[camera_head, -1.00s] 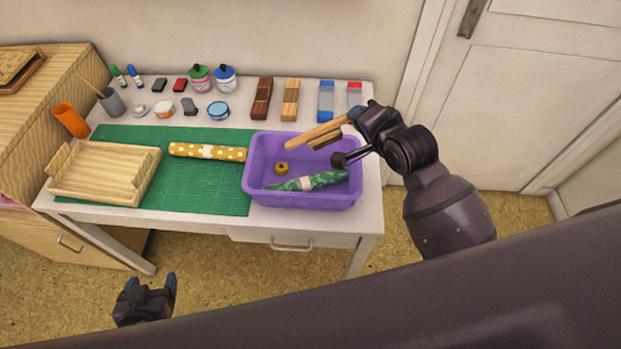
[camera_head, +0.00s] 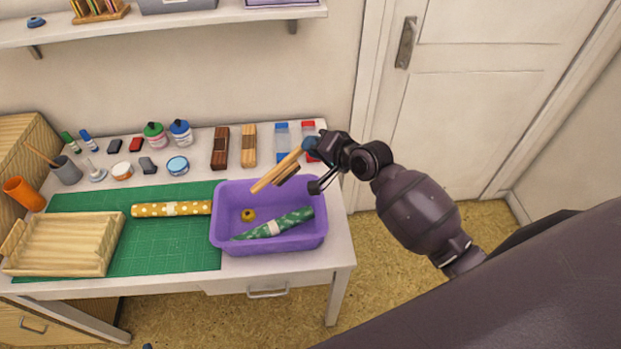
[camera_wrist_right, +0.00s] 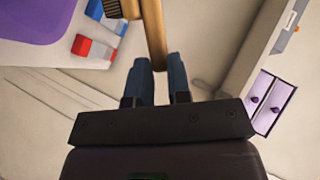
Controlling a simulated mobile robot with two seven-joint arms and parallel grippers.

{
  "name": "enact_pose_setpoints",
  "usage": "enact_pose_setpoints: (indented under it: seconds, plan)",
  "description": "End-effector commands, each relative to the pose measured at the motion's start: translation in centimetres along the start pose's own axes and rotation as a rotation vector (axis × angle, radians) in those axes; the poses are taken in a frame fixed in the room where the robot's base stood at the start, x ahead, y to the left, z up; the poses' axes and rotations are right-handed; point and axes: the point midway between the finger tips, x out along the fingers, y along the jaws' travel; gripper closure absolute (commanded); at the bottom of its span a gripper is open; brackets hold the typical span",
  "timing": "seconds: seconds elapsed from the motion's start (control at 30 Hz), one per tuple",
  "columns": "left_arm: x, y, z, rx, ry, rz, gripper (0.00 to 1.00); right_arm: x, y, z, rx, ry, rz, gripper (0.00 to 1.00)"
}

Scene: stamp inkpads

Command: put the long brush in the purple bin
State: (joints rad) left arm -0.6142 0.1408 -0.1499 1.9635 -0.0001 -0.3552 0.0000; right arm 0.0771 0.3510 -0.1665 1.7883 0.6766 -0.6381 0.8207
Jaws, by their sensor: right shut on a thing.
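The long brush (camera_head: 275,175) has a pale wooden handle and dark bristles. My right gripper (camera_head: 310,148) is shut on it at one end and holds it tilted above the right rear part of the purple bin (camera_head: 322,232). In the right wrist view the brush (camera_wrist_right: 155,35) runs up from between the blue fingertips (camera_wrist_right: 160,65), with the bristles at the top edge. The purple bin stands on the table's right front part. Only a tiny tip of my left gripper (camera_head: 147,346) shows at the bottom edge.
A yellow dotted roll (camera_head: 150,210) lies on the green mat (camera_head: 180,258), left of the bin. A wooden tray (camera_head: 62,245) is farther left. Jars, blocks and boxes line the back.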

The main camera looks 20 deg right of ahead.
Motion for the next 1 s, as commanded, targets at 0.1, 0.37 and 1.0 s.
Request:
enact_pose_setpoints:
  seconds: [0.1, 0.37, 1.0]
  plan:
    - [0.1, 0.0, -0.1, 0.0, 0.005, 0.0, 0.28, 1.0, 2.3, 1.0, 0.001, -0.001, 0.003, 1.0]
    - [0.3, 0.1, 0.0, 0.0, 0.009, 0.0, 0.28, 2.4, 5.1, 2.3, -0.002, 0.0, 0.0, 1.0]
    - [0.8, 0.1, 0.2, 0.001, 0.015, 0.001, 0.28, 4.1, 8.9, 4.0, -0.001, 0.001, -0.001, 1.0]
